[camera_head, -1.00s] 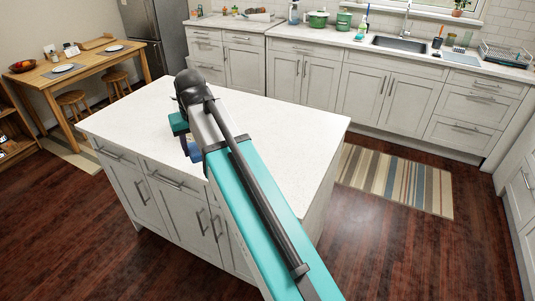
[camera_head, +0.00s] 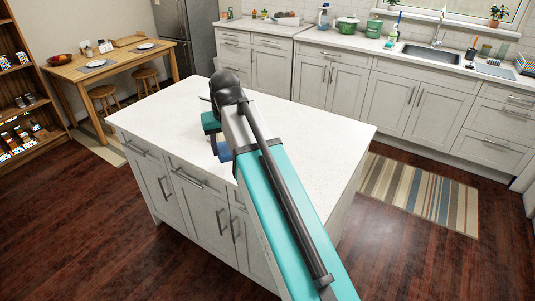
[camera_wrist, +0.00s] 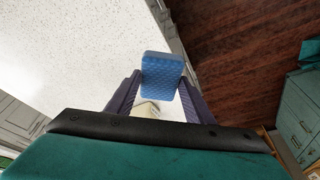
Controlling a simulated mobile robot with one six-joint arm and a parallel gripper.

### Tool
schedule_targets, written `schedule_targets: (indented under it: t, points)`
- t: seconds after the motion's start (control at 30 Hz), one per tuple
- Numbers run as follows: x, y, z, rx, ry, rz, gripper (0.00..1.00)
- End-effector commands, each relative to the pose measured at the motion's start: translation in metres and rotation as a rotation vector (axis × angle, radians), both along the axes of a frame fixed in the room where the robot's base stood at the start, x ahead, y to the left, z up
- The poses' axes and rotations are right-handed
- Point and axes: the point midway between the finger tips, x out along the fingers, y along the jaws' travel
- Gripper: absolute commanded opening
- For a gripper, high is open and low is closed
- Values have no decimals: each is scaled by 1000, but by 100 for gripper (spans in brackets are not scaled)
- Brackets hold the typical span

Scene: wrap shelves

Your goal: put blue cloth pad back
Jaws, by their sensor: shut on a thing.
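The blue cloth pad (camera_wrist: 161,72) has a quilted surface and shows in the wrist view between the two dark purple fingers of my gripper (camera_wrist: 160,88). My gripper is shut on it. The white island top lies beyond the pad on the left of that view, with dark floor on the right.
The kitchen island (camera_head: 310,125) has a bare white top. A wooden shelf (camera_head: 28,110) with small packages stands at the left edge. A wooden table (camera_head: 120,62) with stools stands behind it. A striped rug (camera_head: 420,195) lies on the open floor right of the island.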

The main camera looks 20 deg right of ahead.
Motion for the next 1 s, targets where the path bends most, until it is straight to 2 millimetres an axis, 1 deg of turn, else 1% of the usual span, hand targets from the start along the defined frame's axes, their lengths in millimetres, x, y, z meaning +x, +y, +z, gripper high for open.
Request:
schedule_targets:
  t: [0.13, 0.3, 0.43, 1.0]
  points:
    - [-9, -3, 0, 0, -1, 0, 27]
    - [-27, -10, 0, -1, -2, 2, 27]
    - [-37, -14, 0, -1, -2, 3, 27]
    - [-38, -14, 0, -1, -1, 5, 27]
